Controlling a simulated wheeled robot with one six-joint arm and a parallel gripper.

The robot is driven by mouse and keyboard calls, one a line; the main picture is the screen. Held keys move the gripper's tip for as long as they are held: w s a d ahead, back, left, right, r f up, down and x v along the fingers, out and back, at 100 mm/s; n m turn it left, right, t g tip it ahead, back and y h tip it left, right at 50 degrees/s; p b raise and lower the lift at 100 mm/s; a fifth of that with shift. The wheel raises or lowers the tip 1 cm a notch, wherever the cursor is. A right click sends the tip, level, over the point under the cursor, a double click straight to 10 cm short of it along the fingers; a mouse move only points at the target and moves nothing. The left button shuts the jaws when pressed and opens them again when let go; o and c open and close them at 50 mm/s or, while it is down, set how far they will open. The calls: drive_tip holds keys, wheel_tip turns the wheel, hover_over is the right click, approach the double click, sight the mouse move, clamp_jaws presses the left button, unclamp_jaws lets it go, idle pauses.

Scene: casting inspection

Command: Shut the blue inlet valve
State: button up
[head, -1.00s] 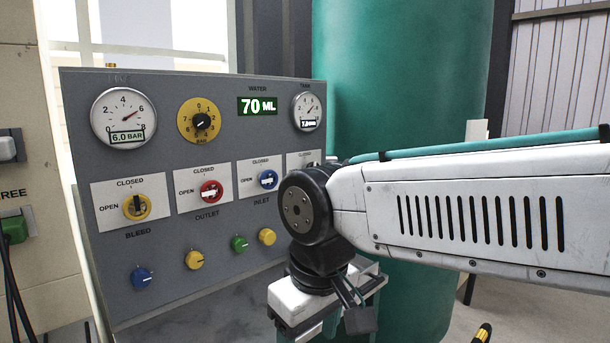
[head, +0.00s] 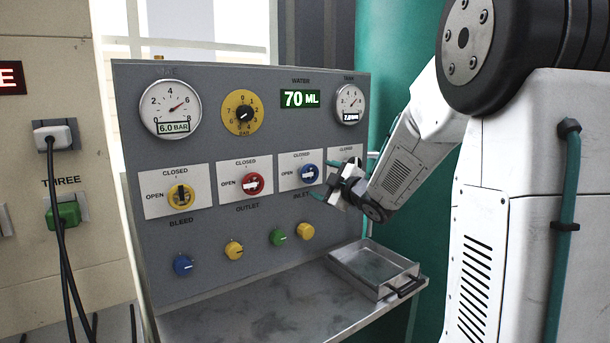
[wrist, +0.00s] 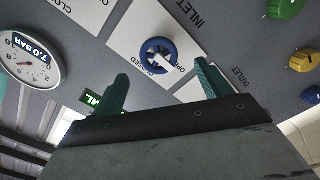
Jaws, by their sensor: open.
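The blue inlet valve (head: 309,174) is a round blue knob with a white handle on a white card of the grey panel. Its handle lies about level, toward the OPEN mark at left; CLOSED is printed above. In the wrist view the valve (wrist: 158,56) shows whole, ahead of and between the two green fingers. My gripper (head: 325,180) is open and empty, just right of the valve in the head view. In the wrist view the gripper (wrist: 161,72) has its fingers spread wider than the knob; contact cannot be seen.
The red outlet valve (head: 253,184) and the yellow bleed valve (head: 181,197) sit to the left. A fourth card (head: 346,154) is partly behind my gripper. Small coloured knobs are below, and a metal tray (head: 340,262) stands on the ledge. Gauges (head: 170,108) line the top.

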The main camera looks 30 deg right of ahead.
sight(311, 174)
drive_tip(key=shift+w+d+y, duration=0.1)
drive_tip(key=shift+w+y, duration=0.2)
drive_tip(key=shift+w, duration=0.25)
drive_tip(key=w, duration=0.6)
drive_tip(key=shift+w, duration=0.4)
drive_tip(key=c, duration=1)
